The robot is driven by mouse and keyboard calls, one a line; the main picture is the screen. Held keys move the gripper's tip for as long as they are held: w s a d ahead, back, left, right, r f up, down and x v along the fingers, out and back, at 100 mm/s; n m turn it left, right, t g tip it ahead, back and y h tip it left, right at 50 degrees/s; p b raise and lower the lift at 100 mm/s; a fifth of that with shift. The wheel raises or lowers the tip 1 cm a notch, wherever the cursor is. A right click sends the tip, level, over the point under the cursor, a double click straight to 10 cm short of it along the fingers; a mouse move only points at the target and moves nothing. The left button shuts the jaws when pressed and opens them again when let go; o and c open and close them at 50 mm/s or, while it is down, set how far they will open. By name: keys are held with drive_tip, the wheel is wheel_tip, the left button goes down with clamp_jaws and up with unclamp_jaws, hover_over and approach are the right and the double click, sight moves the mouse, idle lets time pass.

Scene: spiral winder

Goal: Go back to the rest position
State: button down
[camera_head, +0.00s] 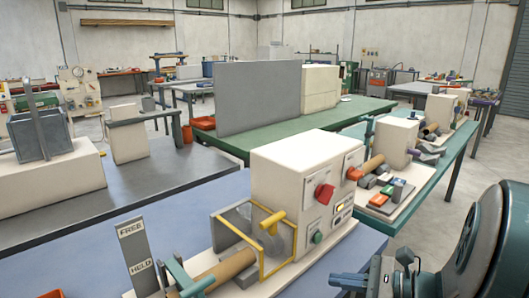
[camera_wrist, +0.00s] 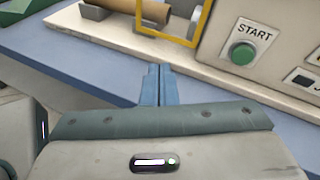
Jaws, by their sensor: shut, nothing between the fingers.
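My gripper (camera_wrist: 160,72) is shut and empty in the wrist view, its two blue fingers side by side. It is over the blue bench top, in front of the cream base of the spiral winder. The winder's cream housing (camera_head: 284,165) has a red knob (camera_head: 324,193) and a green START button (camera_head: 318,237), which also shows in the wrist view (camera_wrist: 242,53). A yellow guard frame (camera_head: 262,256) and a brown tube (camera_head: 228,270) are at its left.
A FREE/HELD sign (camera_head: 135,255) stands at the left of the winder. A red-orange bin edge (camera_head: 50,294) shows at the lower left. Behind is a green bench (camera_head: 335,118) with a grey panel (camera_head: 258,97). More machines stand on the right bench. Grey floor is open at the right.

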drive_tip(key=s+a+r+n+g+h+p, duration=0.6)
drive_tip(key=s+n, duration=0.3)
drive_tip(key=n, duration=0.3)
drive_tip(key=s+d+r+n+t+h+p, duration=0.1)
drive_tip(key=d+r+n+h+p, duration=0.2)
drive_tip(key=r+n+h+p, duration=0.3)
drive_tip(key=n+h, duration=0.1)
drive_tip(key=n, duration=0.2)
drive_tip(key=shift+r+t, duration=0.25)
drive_tip(key=shift+t, duration=0.05)
drive_tip(key=c, duration=2.1)
unclamp_jaws()
drive_tip(key=shift+s, duration=0.1)
drive_tip(key=shift+c, duration=0.2)
